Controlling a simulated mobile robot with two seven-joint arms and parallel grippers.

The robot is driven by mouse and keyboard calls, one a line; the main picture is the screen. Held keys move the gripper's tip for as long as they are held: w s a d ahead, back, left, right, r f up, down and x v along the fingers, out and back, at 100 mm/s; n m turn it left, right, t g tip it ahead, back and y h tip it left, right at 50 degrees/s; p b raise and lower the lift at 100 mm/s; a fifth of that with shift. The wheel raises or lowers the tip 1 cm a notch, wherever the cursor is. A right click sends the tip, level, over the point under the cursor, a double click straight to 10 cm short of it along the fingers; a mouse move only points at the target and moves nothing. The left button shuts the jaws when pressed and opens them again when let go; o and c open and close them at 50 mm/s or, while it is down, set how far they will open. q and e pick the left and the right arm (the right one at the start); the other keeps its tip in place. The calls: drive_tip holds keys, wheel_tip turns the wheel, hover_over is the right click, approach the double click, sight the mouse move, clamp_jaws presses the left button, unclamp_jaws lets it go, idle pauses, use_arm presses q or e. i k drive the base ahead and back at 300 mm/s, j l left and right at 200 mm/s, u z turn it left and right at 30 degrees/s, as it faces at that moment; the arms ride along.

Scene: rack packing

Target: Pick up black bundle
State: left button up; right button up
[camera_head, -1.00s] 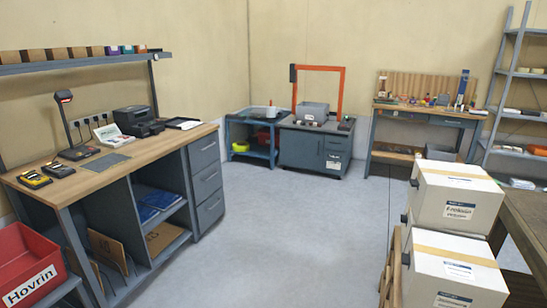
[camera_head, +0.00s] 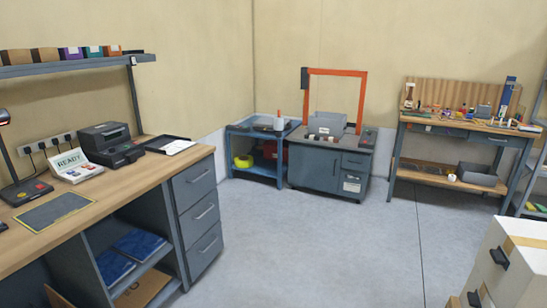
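I cannot make out a black bundle for certain in this view. Black items on the wooden desk (camera_head: 130,188) at the left are a printer-like device (camera_head: 107,142) and a flat black tray (camera_head: 168,144). Neither of my grippers is in view.
A grey cabinet (camera_head: 325,170) with an orange frame (camera_head: 337,71) stands at the back beside the cart. A workbench (camera_head: 455,130) with tools stands at the back right. White boxes (camera_head: 505,270) are stacked at the lower right. The grey floor (camera_head: 320,245) between is clear.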

sight(310, 137)
drive_tip(key=i, duration=1.6)
drive_tip(key=i+z, duration=0.1)
drive_tip(key=i, duration=0.45)
drive_tip(key=i+j+z, duration=0.1)
drive_tip(key=i, duration=0.45)
drive_tip(key=i+j+z, duration=0.1)
drive_tip(key=i, duration=0.4)
drive_tip(key=i+j+z, duration=0.3)
drive_tip(key=i, duration=0.2)
drive_tip(key=i+j+z, duration=0.3)
drive_tip(key=i, duration=0.15)
